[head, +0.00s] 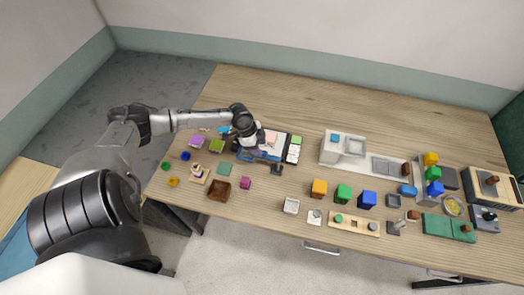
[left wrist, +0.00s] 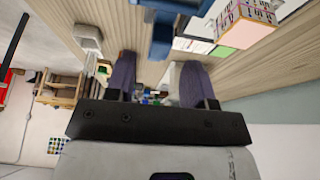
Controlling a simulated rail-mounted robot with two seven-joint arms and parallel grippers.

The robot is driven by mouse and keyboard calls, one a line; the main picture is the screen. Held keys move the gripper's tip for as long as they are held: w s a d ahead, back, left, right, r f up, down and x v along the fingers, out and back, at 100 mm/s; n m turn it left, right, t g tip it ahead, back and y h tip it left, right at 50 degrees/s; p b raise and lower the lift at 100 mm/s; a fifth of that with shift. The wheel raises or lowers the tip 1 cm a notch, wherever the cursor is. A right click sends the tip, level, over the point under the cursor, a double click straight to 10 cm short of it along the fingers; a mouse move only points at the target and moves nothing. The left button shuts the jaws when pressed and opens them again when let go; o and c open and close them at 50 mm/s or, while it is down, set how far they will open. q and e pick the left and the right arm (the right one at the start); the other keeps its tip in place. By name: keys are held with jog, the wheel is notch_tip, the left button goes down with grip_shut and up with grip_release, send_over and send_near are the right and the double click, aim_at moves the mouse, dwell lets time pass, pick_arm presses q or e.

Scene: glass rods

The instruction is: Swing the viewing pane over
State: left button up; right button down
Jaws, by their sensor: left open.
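I cannot pick out the viewing pane for certain. A blue frame-like part (head: 257,155) stands on the left part of the table, just below my left gripper (head: 250,142) in the head view. A blue part (left wrist: 163,18) also shows at the top of the left wrist view, beyond the fingertips. My left gripper (left wrist: 157,72) is open, with its two dark fingers apart and nothing seen between them. The wrist partly hides what lies under it. My right gripper is not in view.
A white panel with keys (head: 294,150) lies right of the gripper. A white unit (head: 334,150) stands mid-table. Coloured blocks, including a green block (head: 343,192), and a brown tray (head: 219,191) lie along the front. The back of the table (head: 330,100) is clear.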

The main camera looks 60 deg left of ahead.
pick_arm(q)
jog(key=shift+x, duration=1.75)
jog(key=shift+c, duration=0.2)
grip_shut()
